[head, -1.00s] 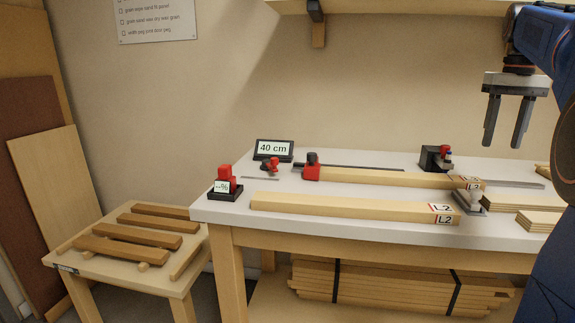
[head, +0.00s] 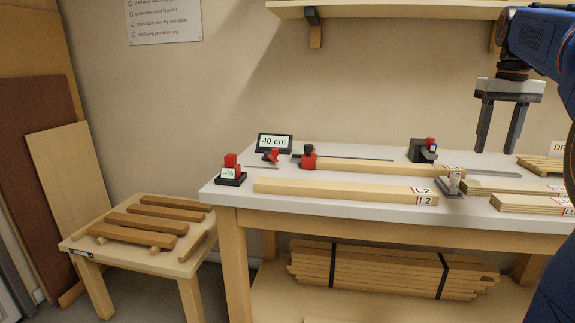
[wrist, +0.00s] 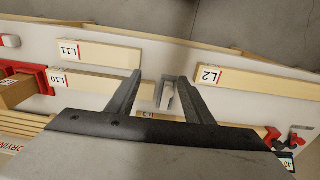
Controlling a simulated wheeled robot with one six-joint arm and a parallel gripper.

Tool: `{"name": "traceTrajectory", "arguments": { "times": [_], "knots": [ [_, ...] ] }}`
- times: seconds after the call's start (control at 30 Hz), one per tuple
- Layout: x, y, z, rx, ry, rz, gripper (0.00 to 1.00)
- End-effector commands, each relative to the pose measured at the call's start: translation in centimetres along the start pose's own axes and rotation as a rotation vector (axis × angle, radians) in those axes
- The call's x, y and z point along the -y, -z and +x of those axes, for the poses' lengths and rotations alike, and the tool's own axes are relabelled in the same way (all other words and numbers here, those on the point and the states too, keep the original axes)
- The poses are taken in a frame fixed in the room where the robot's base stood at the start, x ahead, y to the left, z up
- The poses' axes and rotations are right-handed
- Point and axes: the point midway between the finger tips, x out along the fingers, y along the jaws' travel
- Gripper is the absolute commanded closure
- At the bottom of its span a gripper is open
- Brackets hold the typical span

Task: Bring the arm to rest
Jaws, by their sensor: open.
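My gripper (head: 500,150) hangs above the right part of the white-topped bench (head: 300,208), fingers pointing down, apart and with nothing between them. My blue arm reaches in from the right edge of the head view. In the wrist view my gripper (wrist: 160,80) shows open over the bench, with a small grey metal fixture (wrist: 168,97) visible below between the fingers. A board marked L2 (head: 340,190) lies along the bench's front, and its end also shows in the wrist view (wrist: 250,80). The fingers touch nothing that I can see.
A 40 cm display (head: 274,142), a red-and-black device (head: 231,170) and a red clamp (head: 308,157) stand on the bench's left half. More boards (head: 530,203) lie at the right. A low stand (head: 85,244) with brown bars is at left. A shelf (head: 400,10) hangs above.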

Motion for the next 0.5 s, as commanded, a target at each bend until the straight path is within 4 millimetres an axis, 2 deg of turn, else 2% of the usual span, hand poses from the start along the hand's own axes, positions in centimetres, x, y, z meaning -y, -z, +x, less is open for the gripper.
{"name": "traceTrajectory", "arguments": {
  "times": [0.27,0.37,0.5],
  "knots": [
    [3.6,-2.5,1.8,-0.039,-0.008,-0.029,0.53],
    [5.4,-4.0,2.9,-0.063,-0.011,-0.044,0.53],
    [8.4,-7.0,5.4,-0.105,-0.013,-0.071,0.53]
  ]
}}
